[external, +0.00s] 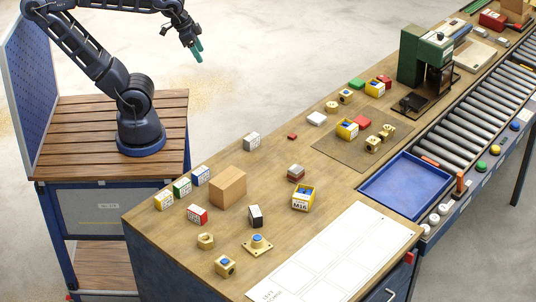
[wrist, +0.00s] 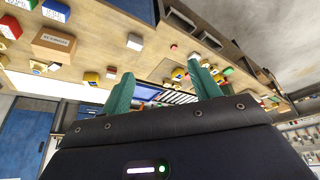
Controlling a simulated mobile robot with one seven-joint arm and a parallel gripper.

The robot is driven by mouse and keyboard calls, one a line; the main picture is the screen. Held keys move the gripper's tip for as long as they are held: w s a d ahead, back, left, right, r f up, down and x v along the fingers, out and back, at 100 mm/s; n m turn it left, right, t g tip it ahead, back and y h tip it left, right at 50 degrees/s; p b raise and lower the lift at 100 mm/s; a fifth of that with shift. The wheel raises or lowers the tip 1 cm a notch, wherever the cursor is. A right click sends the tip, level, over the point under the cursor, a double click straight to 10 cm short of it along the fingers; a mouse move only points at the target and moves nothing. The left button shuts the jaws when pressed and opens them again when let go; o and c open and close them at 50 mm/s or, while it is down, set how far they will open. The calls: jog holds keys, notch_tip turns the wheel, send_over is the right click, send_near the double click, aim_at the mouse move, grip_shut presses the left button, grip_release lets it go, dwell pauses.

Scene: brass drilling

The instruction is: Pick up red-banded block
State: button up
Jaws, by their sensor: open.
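A small red block with a white labelled face (external: 197,214) stands on the wooden bench near its left end, in front of the row of similar blocks. It also shows at the top left of the wrist view (wrist: 10,28). A second small block with a grey top over red (external: 296,173) sits mid-bench; I cannot tell for certain which one is the red-banded block. My gripper (external: 197,48) has green fingers and hangs high beyond the bench's far edge, well away from both. In the wrist view my gripper (wrist: 163,88) is open with nothing between the fingers.
Yellow, green and blue labelled blocks (external: 181,187) stand in a row beside a brown box (external: 228,186). A dark block (external: 255,215) and a yellow M16 bin (external: 302,198) stand nearby. A blue tray (external: 408,187) and roller conveyor (external: 468,118) lie to the right.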

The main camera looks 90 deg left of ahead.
jog(key=w+d+n+g, duration=0.2)
jog(key=w+d, duration=0.2)
jog(key=w, duration=0.5)
jog(key=n+g+h, duration=0.3)
jog(key=n+g, duration=0.3)
jog(key=n, duration=0.2)
send_near(297, 168)
jog(key=f, duration=0.1)
jog(key=shift+x, duration=5.2)
jog(key=shift+s+r, duration=0.1)
jog(key=shift+r, duration=0.05)
grip_shut()
